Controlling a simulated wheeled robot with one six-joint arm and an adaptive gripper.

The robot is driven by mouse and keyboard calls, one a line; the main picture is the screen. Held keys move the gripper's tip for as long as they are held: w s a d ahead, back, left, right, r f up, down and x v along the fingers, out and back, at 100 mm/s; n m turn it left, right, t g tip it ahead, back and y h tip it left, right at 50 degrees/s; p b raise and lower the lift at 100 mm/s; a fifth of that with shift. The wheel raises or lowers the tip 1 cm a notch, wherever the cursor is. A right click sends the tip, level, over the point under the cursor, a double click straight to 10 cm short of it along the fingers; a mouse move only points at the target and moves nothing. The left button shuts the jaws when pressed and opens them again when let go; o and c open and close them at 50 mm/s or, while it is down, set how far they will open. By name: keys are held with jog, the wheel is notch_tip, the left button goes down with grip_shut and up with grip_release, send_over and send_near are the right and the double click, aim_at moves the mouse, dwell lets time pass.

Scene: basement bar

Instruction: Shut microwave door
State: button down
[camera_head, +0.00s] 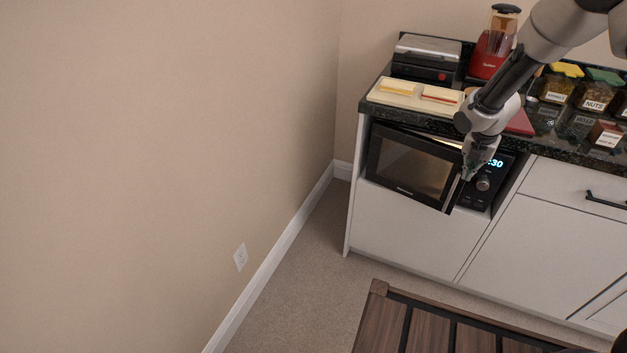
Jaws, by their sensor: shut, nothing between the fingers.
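The black microwave (489,182) sits in an open niche under the counter, with a lit blue display and a round knob on its right. Its door (408,168) has a dark window, is hinged at the left and stands partly open, its right edge out from the body. Warm light shows along the gap at the top. My gripper (467,176) is shut and empty, pointing down at the door's right edge by the handle. I cannot tell whether it touches the door.
The dark counter (545,143) above holds a cutting board (412,103) with sandwiches, a grill (427,58), a red blender (493,45) and several jars. A slatted wooden piece (430,325) stands in front. Carpet (325,260) is clear at the left, beside the wall.

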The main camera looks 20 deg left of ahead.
jog(key=shift+w+d, duration=0.2)
jog(key=shift+w, duration=0.5)
jog(key=shift+w+d, duration=0.2)
jog(key=shift+w, duration=0.45)
jog(key=shift+r, duration=0.1)
jog(key=d+v, duration=0.1)
jog(key=v, duration=1.1)
jog(key=s+d+f+m+g, duration=0.2)
jog(key=s+m, duration=0.4)
jog(key=m, duration=0.4)
jog(key=s+d+r+m+t, duration=0.1)
jog(key=s+d+r+m, duration=0.5)
jog(key=s, duration=0.5)
jog(key=s+d+r+m+t, duration=0.1)
jog(key=s+d+r+m, duration=0.5)
jog(key=s+r+m, duration=0.3)
jog(key=s+d+r+m+t, duration=0.1)
jog(key=s+d+r+m, duration=0.5)
jog(key=s, duration=0.8)
jog(key=shift+d+r+m+t+y, duration=0.15)
jog(key=shift+r+m+t+y, duration=0.2)
jog(key=shift+r+m, duration=0.45)
